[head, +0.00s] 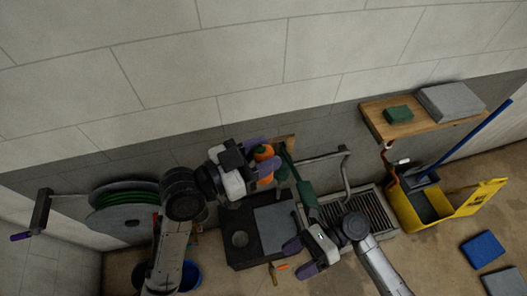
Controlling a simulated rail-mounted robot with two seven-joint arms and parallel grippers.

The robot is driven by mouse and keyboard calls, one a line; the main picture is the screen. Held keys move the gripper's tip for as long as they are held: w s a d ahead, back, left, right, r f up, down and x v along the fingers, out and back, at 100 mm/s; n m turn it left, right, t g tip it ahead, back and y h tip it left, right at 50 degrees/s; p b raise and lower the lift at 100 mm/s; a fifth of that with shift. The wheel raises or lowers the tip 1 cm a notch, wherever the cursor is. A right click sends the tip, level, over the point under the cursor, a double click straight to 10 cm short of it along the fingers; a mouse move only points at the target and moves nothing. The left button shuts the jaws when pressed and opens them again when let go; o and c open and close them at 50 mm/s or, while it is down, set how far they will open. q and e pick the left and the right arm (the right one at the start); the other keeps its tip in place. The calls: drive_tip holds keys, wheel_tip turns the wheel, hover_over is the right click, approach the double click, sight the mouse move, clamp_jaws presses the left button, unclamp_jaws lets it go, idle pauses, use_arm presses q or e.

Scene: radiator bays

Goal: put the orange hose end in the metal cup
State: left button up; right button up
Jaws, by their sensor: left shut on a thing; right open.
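My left gripper (266,161) is high in the middle of the head view, in front of the wall. It is shut on the orange hose end (264,153), which shows as orange between and beside the purple fingertips. Its far side is hidden by the gripper.
A dark box (234,258) bears a grey panel. A green nozzle-like part (306,196) is close right of the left gripper. A hose reel (112,222) stands left, a floor grate (368,210) and yellow bucket (404,212) right. A wooden shelf (411,130) is on the wall.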

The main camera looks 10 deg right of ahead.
use_arm(q)
drive_tip(key=shift+s, duration=0.1)
use_arm(e)
drive_tip(key=s+a+f+t+h, duration=0.35)
drive_tip(key=s+f, duration=0.35)
drive_tip(key=s, duration=0.5)
drive_tip(key=w+d+n+t+h, duration=0.2)
drive_tip(key=d+n+h, duration=0.4)
drive_tip(key=n, duration=0.6)
drive_tip(key=w+d+n+t+h, duration=0.2)
drive_tip(key=d+n+h, duration=0.4)
drive_tip(key=n, duration=0.5)
drive_tip(key=shift+w+d+f+n, duration=0.15)
drive_tip(key=shift+w+d+n, duration=0.25)
drive_tip(key=shift+w+d, duration=0.5)
